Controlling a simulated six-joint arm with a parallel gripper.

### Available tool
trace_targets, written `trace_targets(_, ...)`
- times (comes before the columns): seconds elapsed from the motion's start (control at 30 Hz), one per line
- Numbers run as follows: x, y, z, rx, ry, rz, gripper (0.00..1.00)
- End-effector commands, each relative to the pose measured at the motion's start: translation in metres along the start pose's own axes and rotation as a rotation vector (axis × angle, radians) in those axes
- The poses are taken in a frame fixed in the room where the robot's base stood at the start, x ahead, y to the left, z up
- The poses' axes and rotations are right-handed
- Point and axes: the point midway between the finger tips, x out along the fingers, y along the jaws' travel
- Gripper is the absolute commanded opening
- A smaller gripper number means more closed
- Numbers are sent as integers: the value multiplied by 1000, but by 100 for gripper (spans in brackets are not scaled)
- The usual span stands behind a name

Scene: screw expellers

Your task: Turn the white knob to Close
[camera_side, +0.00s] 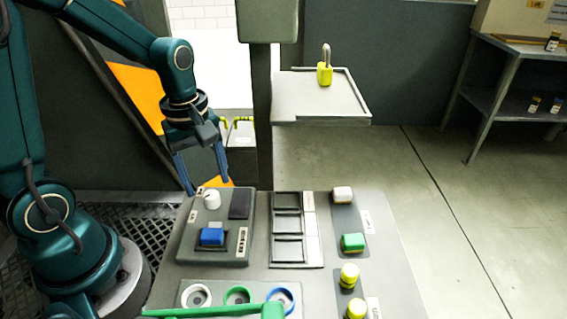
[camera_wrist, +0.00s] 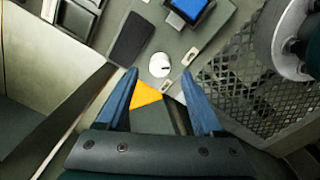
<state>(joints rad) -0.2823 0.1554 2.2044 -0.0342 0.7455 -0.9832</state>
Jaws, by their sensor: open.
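The white knob (camera_side: 211,199) stands at the back left of the grey control panel (camera_side: 190,245). In the wrist view the white knob (camera_wrist: 159,65) lies ahead of the fingers, near the middle, with a dark mark on its top. Small white labels (camera_wrist: 188,56) sit beside it; their text is too small to read. My gripper (camera_side: 206,186) is open and empty, its two blue fingers pointing down above and behind the panel's back edge. In the wrist view my gripper (camera_wrist: 166,100) has its fingers wide apart, with the knob beyond the tips and not between them.
A blue switch (camera_side: 212,236) sits in front of the knob, and a dark plate (camera_side: 240,205) is right of it. Empty slots (camera_side: 287,228), white and green buttons (camera_side: 352,242) and yellow knobs (camera_side: 349,275) are further right. A shelf with a yellow padlock (camera_side: 325,73) stands behind.

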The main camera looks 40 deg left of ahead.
Motion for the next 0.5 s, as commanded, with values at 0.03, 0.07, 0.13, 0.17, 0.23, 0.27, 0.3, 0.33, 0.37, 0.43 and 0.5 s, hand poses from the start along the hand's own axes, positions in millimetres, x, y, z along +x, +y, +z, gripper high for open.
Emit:
trace_targets(0.03, 7, -1, 1, 1, -3, -6, 68)
trace_targets(0.07, 11, -2, 1, 1, -3, -6, 68)
trace_targets(0.13, 19, -1, 1, 2, -2, -5, 68)
trace_targets(0.17, 22, -1, 1, 2, -3, -5, 68)
trace_targets(0.23, 27, -1, 1, 2, -1, -4, 68)
trace_targets(0.27, 29, -1, 1, 2, -1, -3, 68)
trace_targets(0.3, 31, -1, 0, 3, 0, -2, 68)
trace_targets(0.33, 32, -1, 0, 3, 0, -2, 68)
trace_targets(0.37, 32, -1, 0, 3, 1, -1, 68)
trace_targets(0.43, 33, 0, 0, 3, 2, 0, 68)
trace_targets(0.5, 33, 0, 0, 3, 2, 1, 68)
